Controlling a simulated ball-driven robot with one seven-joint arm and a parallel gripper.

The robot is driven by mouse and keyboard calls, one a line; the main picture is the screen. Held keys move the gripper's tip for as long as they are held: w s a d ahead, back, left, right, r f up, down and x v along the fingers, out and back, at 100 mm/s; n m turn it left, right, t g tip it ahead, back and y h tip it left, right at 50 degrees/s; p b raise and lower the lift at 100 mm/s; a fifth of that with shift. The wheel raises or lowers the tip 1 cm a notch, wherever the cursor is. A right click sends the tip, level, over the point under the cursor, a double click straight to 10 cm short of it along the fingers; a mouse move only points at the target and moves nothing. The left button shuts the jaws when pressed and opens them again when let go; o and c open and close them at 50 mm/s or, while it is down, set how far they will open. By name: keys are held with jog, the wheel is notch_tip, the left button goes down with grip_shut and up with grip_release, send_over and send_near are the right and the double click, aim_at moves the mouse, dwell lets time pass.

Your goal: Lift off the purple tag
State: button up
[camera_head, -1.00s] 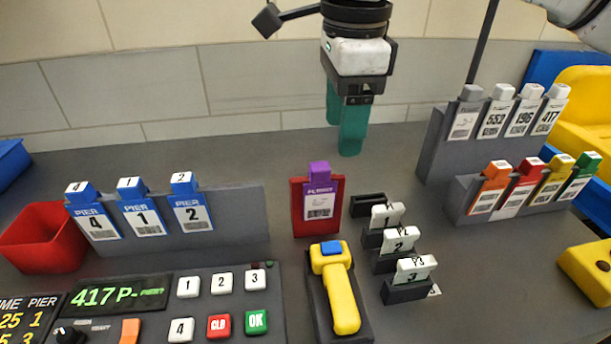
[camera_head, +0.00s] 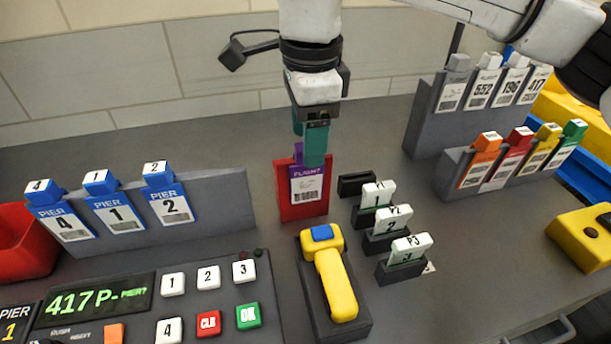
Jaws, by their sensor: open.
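The purple tag (camera_head: 305,172) stands upright in a red holder (camera_head: 303,211) near the middle of the desk. Its white label with a barcode faces me. My gripper (camera_head: 311,150) points down at the top of the tag, its teal fingers open. One finger overlaps the tag's purple top in the picture and hides most of it. I cannot tell whether the fingers touch the tag.
A yellow scanner (camera_head: 336,280) in a dark cradle stands just in front of the red holder. Small numbered tags (camera_head: 391,221) stand to its right. Blue pier tags (camera_head: 116,214) stand left, above a keypad panel (camera_head: 209,295). Grey racks (camera_head: 420,115) with coloured tags are at right.

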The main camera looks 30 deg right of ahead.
aim_at(305, 173)
notch_tip(305, 173, down, 3)
jog(key=shift+w+a+f, duration=0.1)
grip_shut()
dwell(0.6)
